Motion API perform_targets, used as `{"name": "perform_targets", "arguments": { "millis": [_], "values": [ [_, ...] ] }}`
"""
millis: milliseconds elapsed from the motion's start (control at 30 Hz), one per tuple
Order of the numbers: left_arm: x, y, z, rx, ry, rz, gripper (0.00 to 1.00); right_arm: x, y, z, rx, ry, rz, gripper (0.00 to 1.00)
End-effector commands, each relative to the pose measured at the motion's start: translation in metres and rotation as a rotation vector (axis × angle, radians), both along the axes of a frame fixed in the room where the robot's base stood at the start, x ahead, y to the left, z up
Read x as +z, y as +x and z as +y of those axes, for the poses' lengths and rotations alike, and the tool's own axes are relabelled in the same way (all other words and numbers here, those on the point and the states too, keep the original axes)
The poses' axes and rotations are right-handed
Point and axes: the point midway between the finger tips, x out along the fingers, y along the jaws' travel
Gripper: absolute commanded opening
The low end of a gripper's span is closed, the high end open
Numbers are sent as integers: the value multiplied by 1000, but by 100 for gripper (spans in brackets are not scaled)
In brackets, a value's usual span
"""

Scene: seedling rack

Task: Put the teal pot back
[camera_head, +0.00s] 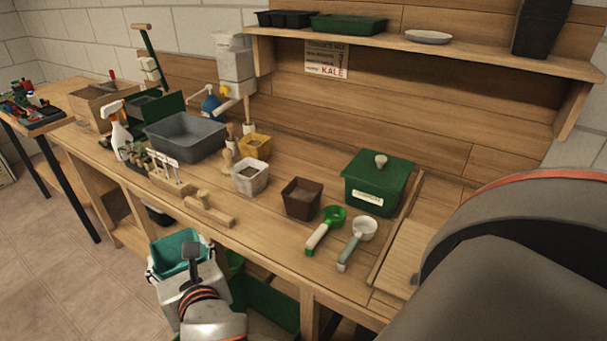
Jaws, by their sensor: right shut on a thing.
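The teal pot (178,246) is in the lower left of the head view, in front of the bench's front edge. My right gripper (181,264) is shut on it, with pale fingers on either side of the pot. The pot's open top faces up, slightly tilted; its lower part is hidden by the gripper. On the bench (270,222) stand a brown square pot (301,199), a white pot (250,178) and a yellow pot (256,147), apart from the teal pot. My left gripper is not in view.
A green lidded box (378,184), a green scoop (326,229) and a white scoop (357,243) are on the right. A grey tub (185,137), spray bottle (120,131) and wooden stand (208,209) are on the left. A shelf (440,45) runs above.

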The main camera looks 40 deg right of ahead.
Motion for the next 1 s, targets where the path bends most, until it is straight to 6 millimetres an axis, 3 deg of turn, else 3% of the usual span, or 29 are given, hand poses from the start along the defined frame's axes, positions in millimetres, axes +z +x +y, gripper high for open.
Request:
{"name": "perform_targets", "arguments": {
  "millis": [33,200,500,700,1000],
  "values": [
    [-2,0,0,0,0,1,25,7,19,-17,-47,2,-5,34],
    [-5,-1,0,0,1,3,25,30,71,-78,-206,3,-2,34],
    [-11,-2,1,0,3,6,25,79,138,-199,-497,5,-1,34],
    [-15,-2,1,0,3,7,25,113,165,-287,-701,4,2,34],
    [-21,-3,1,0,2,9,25,147,179,-423,-1003,2,6,34]
  ]
}}
